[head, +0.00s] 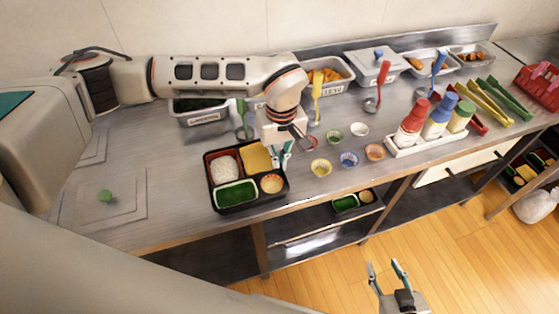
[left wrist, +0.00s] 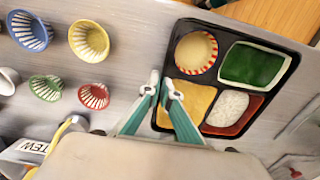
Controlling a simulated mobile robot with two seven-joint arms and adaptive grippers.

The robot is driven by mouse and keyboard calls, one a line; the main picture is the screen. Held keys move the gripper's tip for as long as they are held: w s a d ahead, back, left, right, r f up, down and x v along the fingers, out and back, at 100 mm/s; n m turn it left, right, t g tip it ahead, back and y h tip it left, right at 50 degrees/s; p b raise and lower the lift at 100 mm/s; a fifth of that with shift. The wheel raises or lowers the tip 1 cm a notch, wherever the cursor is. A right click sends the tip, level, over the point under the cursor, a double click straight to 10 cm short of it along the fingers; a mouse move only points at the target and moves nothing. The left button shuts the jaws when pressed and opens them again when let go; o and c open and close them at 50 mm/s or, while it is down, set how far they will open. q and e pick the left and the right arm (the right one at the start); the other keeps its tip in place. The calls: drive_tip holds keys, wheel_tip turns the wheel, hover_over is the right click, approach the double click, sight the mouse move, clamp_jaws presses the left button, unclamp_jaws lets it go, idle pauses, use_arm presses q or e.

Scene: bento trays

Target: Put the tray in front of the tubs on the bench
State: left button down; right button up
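The black bento tray (head: 217,170) stands on the bench at the left of the head view. It holds rice, yellow food, a green portion and a striped cup. It also shows in the left wrist view (left wrist: 226,33). My left gripper (head: 282,151) is at the tray's right edge, fingers pointing down. In the left wrist view my left gripper (left wrist: 160,82) has a narrow gap between its fingertips, with the tray's rim by the gap; contact is unclear. My right gripper (head: 384,266) is open and empty, low in front of the bench. The grey tubs (head: 336,90) line the back.
Several small coloured cups (head: 349,159) stand right of the tray. A bottle rack (head: 430,143) stands further right, with tongs beyond it. Ladles (head: 381,88) stand near the tubs. A green-knobbed lid (head: 106,197) is at the left. Bare bench lies between tray and lid.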

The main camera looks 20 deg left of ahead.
use_arm(q)
drive_tip(key=shift+f, duration=0.2)
drive_tip(key=c, duration=2.3)
unclamp_jaws()
drive_tip(key=shift+r, duration=0.1)
drive_tip(key=shift+r, duration=0.25)
wheel_tip(320, 180, up, 12)
drive_tip(key=shift+w+d+f+b, duration=0.1)
drive_tip(key=shift+b, duration=0.3)
drive_tip(key=shift+f, duration=0.1)
